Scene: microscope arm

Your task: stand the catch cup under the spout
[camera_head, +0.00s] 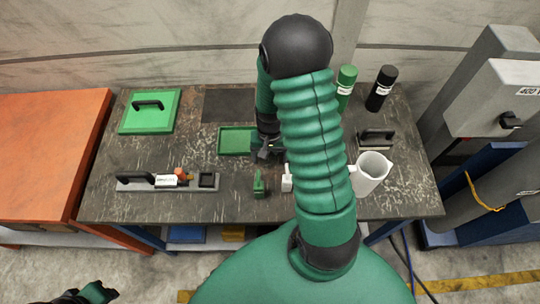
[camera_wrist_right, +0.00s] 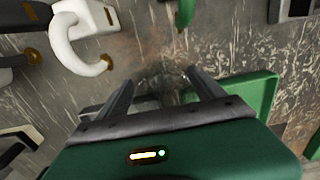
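A white cup (camera_head: 374,170) stands upright on the right of the dark table, its handle side towards my arm. A smaller white piece (camera_head: 287,182) shows beside my arm and is partly hidden by it. In the right wrist view a white piece with a curved handle (camera_wrist_right: 88,48) lies upper left of the fingers; I cannot tell which white thing it is. My left gripper (camera_head: 92,294) is at the lower left edge, mostly cut off. I cannot clearly identify a spout.
A green tray (camera_head: 236,130) lies beside my right gripper. A green clamp-like piece (camera_head: 259,186) stands near the front edge. A long fixture (camera_head: 208,189) lies left, a green case (camera_head: 165,119) behind it. Two bottles (camera_head: 382,90) and a black-handled block (camera_head: 376,138) are right.

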